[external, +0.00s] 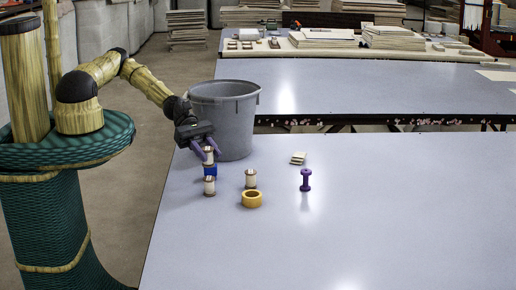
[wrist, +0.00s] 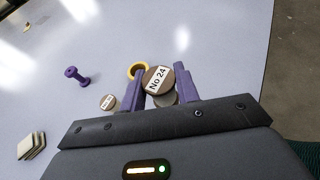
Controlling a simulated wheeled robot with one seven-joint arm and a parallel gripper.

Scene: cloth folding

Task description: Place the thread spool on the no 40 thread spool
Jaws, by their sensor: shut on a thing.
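My gripper (external: 208,152) is shut on a white thread spool (external: 208,157) at the left of the near table. In the wrist view the spool's brown top (wrist: 157,80) reads "No 24" between the purple fingers. A blue round thing (external: 210,171) shows just below the held spool; contact between them cannot be told. A white spool (external: 209,187) stands upright just in front of it. Another white spool (external: 250,178) stands upright to the right; in the wrist view its top label (wrist: 109,103) is too small to read. Which spool is No 40 cannot be told.
A yellow ring (external: 251,200) lies in front of the right white spool. A purple spool-shaped thing (external: 305,180) stands further right. A small pale stack (external: 298,158) lies behind it. A grey bin (external: 224,125) is behind my gripper. The table's right part is clear.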

